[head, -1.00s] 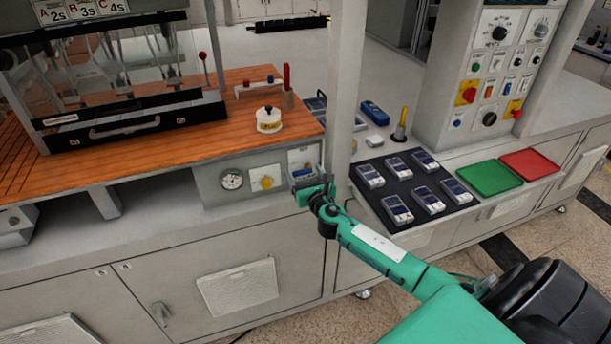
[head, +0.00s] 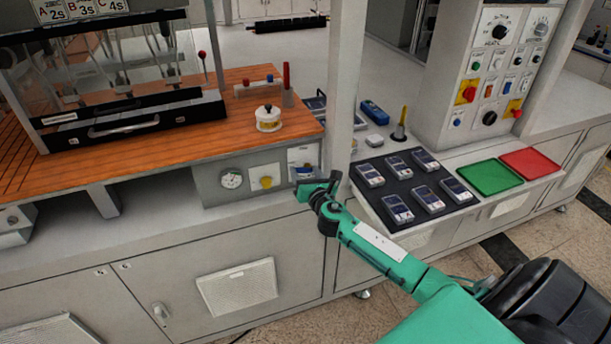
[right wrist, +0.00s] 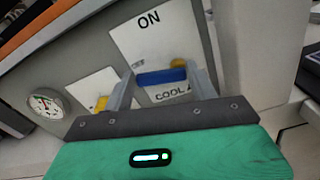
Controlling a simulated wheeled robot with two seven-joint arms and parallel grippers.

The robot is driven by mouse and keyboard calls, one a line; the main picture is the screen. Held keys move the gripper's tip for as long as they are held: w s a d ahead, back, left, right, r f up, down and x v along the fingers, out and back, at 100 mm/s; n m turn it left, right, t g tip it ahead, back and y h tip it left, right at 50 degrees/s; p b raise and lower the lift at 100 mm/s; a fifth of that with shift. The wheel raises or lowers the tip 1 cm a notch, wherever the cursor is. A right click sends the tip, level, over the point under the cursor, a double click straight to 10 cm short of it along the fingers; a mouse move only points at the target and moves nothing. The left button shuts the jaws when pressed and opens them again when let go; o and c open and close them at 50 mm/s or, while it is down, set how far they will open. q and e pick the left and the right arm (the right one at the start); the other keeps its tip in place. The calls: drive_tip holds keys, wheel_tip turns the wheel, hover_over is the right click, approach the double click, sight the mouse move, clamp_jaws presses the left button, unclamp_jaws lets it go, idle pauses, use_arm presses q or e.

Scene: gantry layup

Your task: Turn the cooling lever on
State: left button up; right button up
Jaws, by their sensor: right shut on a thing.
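The cooling lever shows in the right wrist view as a blue grip bar (right wrist: 161,77) in front of a white plate (right wrist: 150,45) marked ON at the top and COOL lower down. My right gripper (right wrist: 163,80) is shut on this bar, with a grey finger at each end. In the head view my right gripper (head: 306,187) is at the lower edge of the lever plate (head: 303,156), on the front of the grey control box. The gripper hides most of the lever there. My left gripper is not in view.
A gauge (head: 231,179) and a yellow knob (head: 266,182) sit left of the lever. A grey post (head: 345,90) rises close to the right of my gripper. The wooden worktop (head: 190,140) overhangs above; a dark tray (head: 375,195) of handheld devices lies to the right.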

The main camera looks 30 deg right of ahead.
drive_tip(key=m, duration=0.3)
drive_tip(key=shift+d+r+m+b, duration=0.25)
drive_tip(key=shift+r+m+b, duration=0.05)
drive_tip(key=shift+b, duration=0.05)
drive_tip(key=m, duration=0.3)
drive_tip(key=shift+s+d+r+m, duration=0.15)
drive_tip(key=shift+d+r+m, duration=0.1)
drive_tip(key=shift+d+m, duration=0.05)
drive_tip(key=m, duration=0.2)
drive_tip(key=m+b, duration=0.1)
drive_tip(key=shift+s+d+r+m, duration=0.1)
drive_tip(key=shift+d+m, duration=0.3)
drive_tip(key=shift+s+d+m, duration=0.1)
drive_tip(key=shift+d+m, duration=0.15)
drive_tip(key=shift+m, duration=0.8)
drive_tip(key=shift+d+m, duration=0.25)
drive_tip(key=shift+m, duration=0.8)
drive_tip(key=o, duration=1)
